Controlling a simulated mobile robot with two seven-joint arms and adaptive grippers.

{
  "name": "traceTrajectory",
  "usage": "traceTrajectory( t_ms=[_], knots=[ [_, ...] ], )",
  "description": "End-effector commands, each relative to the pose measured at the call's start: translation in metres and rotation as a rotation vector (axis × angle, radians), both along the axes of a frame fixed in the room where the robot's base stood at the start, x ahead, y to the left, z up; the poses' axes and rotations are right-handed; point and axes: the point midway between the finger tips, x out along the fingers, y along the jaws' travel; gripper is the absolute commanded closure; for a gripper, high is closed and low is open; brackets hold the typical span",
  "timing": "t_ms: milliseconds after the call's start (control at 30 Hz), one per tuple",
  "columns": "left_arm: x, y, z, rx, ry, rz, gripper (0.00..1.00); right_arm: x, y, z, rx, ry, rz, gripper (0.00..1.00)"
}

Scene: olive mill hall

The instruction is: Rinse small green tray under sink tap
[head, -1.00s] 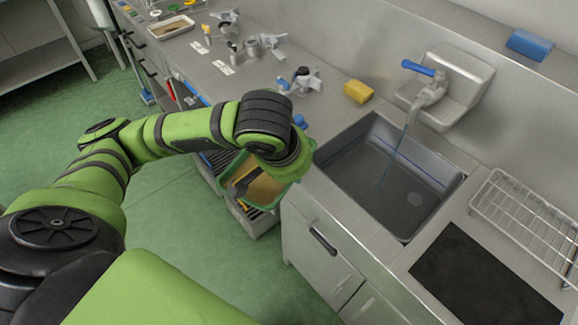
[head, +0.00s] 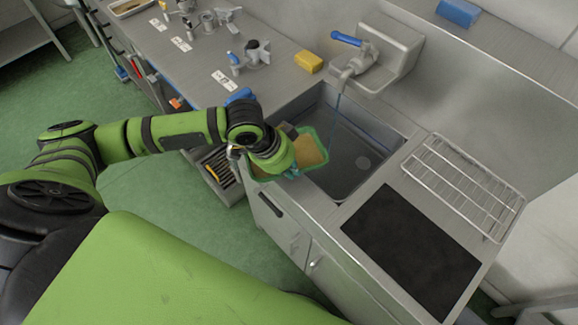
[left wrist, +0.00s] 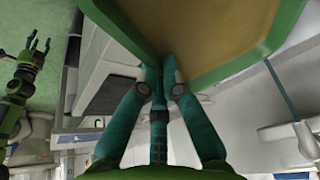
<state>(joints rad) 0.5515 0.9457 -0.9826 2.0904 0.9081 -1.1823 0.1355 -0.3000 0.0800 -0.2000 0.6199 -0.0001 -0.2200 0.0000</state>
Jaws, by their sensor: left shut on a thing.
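The small green tray (head: 323,141) has a tan-brown inside and is at the near-left rim of the sink (head: 352,160), partly hidden by my left arm. My left gripper (head: 293,169) is shut on its edge; the left wrist view shows the teal fingers (left wrist: 156,77) closed at the tray's wall (left wrist: 235,72). The tap (head: 357,64) with a blue lever (head: 345,38) runs a thin water stream (head: 337,106) into the sink, to the right of the tray in the picture. My right gripper (left wrist: 38,50) shows in the left wrist view, fingers apart and empty.
A yellow sponge (head: 308,62) lies behind the sink and a blue one (head: 459,12) on the ledge. A wire rack (head: 465,185) and black mat (head: 411,250) are right of the sink. An open drawer (head: 219,176) juts out below the counter. Metal parts and cards lie at left.

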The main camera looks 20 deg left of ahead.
Motion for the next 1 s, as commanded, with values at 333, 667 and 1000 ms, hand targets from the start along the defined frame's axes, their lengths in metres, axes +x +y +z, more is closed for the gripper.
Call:
traceTrajectory(
  t_ms=[333, 667, 1000],
  knots=[
    [0.035, -0.006, -0.010, -0.001, -0.005, 0.002, 1.00, 0.000, 0.000, -0.031, 0.000, 0.000, 0.000, 0.52],
    [0.066, -0.012, -0.016, 0.000, -0.005, 0.002, 1.00, 0.000, 0.000, -0.058, 0.000, 0.000, 0.000, 0.52],
    [0.099, -0.018, -0.018, -0.001, -0.002, 0.004, 1.00, 0.000, 0.001, -0.077, 0.000, 0.000, 0.000, 0.52]
  ],
)
